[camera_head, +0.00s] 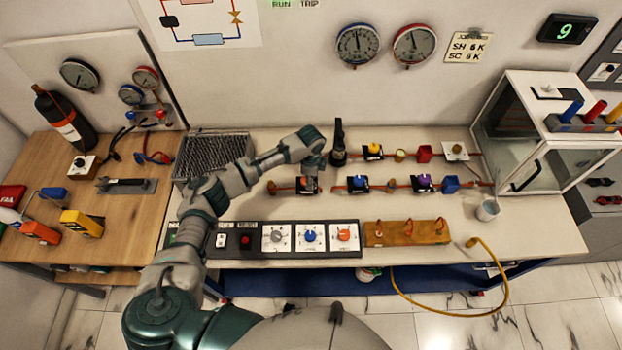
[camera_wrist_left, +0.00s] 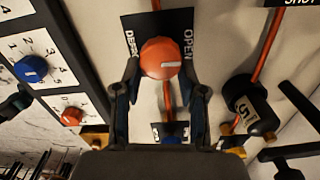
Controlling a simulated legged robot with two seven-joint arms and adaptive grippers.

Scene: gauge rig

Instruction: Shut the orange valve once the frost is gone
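The orange valve (camera_wrist_left: 161,58) is a round knob on a black plate lettered "OPEN" on the right and "DEFR" on the left, partly covered. A pale mark on the knob points right, toward "OPEN". In the head view the orange valve (camera_head: 307,185) sits on the bench below my left gripper (camera_head: 314,160). In the wrist view my left gripper (camera_wrist_left: 160,72) has its fingers apart, one on each side of the knob, with small gaps showing. The finned grey coil (camera_head: 212,155) stands left of it; I see no clear white frost on it. My right gripper is not in view.
Other valves with blue (camera_head: 359,181), purple (camera_head: 424,181) and yellow (camera_head: 374,148) knobs stand to the right. A dark bottle-like part (camera_head: 338,145) stands close behind the gripper. A dial panel (camera_head: 290,253) lies in front. A green display (camera_head: 567,29) reads 9.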

